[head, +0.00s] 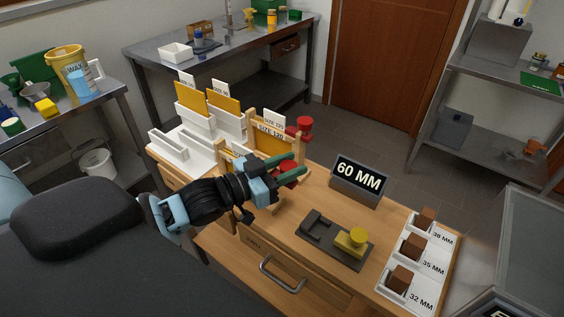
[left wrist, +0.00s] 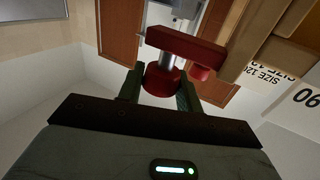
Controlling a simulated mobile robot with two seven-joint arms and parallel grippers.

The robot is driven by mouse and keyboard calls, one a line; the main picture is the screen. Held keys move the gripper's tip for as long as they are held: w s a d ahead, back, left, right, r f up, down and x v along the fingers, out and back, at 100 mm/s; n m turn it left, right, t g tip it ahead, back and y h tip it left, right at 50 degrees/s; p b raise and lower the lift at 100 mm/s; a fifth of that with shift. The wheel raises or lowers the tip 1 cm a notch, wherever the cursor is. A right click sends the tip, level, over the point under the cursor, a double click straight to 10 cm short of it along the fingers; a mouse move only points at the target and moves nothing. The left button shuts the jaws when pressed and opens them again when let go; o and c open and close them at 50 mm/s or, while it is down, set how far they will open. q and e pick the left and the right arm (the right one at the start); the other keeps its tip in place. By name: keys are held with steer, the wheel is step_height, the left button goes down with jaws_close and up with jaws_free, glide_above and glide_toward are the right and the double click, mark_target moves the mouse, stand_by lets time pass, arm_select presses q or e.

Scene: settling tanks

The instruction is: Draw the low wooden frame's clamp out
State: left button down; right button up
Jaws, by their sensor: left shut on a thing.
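The wooden frame (head: 302,146) stands on the bench around yellow sheets with SIZE 120 cards. It also shows in the left wrist view (left wrist: 262,45). A red clamp (head: 284,168) is at its right side, partly hidden by my fingers. In the left wrist view the clamp's red bar (left wrist: 185,48) lies against the wood, and its round red knob (left wrist: 160,82) sits on a grey shaft. My left gripper (head: 298,168) is shut on the clamp's knob, its green fingers on either side of it. My right gripper is not in view.
Another red clamp (head: 305,126) is just behind. A 60 MM sign (head: 359,180) stands to the right. Bare bench lies between.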

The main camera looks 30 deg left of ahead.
mark_target(282, 172)
arm_select(q)
steer(key=shift+d+f, duration=0.1)
steer(key=shift+d, duration=0.05)
steer(key=c, duration=1.3)
jaws_free()
steer(key=shift+c, duration=0.2)
steer(key=o, duration=0.3)
steer(key=shift+d, duration=0.15)
steer(key=shift+o, duration=0.2)
steer(key=shift+s+a, duration=0.15)
steer(key=shift+a, duration=0.05)
steer(key=shift+s+a, duration=0.1)
steer(key=shift+s, duration=0.15)
steer(key=v, duration=0.5)
steer(key=shift+v, duration=0.95)
